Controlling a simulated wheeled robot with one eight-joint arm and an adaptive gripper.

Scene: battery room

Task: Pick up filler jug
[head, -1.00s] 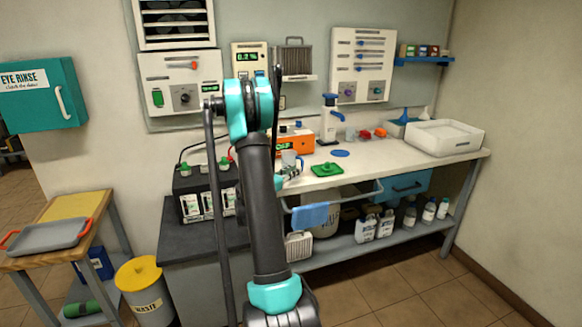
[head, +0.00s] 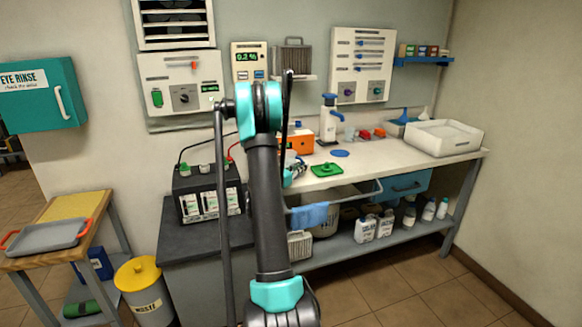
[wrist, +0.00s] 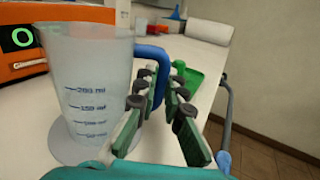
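The filler jug (wrist: 88,85) is a clear, frosted measuring jug with blue volume marks and a blue handle (wrist: 153,54). It stands upright on the white bench at left in the wrist view, with its handle toward my gripper (wrist: 162,72). My gripper is open, its green-padded fingers on either side of the handle's lower part. Whether the pads touch the handle, I cannot tell. In the head view my arm hides most of the jug, and my gripper (head: 297,173) shows only in part beside the arm.
An orange device (head: 299,141) stands behind the jug. A green object (head: 326,169) lies to the right on the white bench (head: 375,156). A white pump dispenser (head: 328,122) stands farther back. A blue cloth (head: 309,215) hangs on the front rail. A white tray (head: 443,137) sits at right.

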